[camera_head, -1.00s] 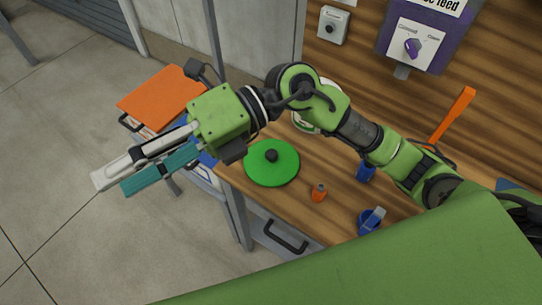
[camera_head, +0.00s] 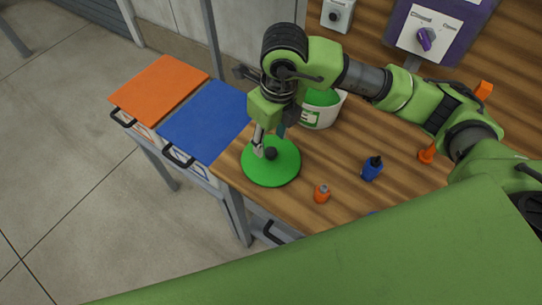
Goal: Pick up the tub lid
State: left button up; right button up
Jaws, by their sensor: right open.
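The tub lid (camera_head: 283,174) is a round green disc with a black knob (camera_head: 270,154) in its middle. It lies flat on the wooden bench near its left end. My right gripper (camera_head: 267,146) points down over the lid, its fingers open close to the knob. Whether the fingers touch the knob or the lid, I cannot tell. A white tub (camera_head: 327,112) with green contents stands just behind and right of the lid, partly hidden by my right arm. My left gripper is not in view.
A purple panel with a knob (camera_head: 426,39) is at the back.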

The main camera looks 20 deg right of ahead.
aim_at(271, 151)
jog(key=shift+w+f, duration=0.1)
jog(key=shift+f, duration=0.7)
jog(key=f, duration=0.1)
jog(key=f+p, duration=0.1)
jog(key=f, duration=0.1)
jog(key=f+p, duration=0.1)
jog(key=shift+w+d+f, duration=0.25)
jog(key=shift+f, duration=0.15)
jog(key=shift+w+f, duration=0.1)
jog(key=shift+f, duration=0.2)
jog(key=c, duration=1.2)
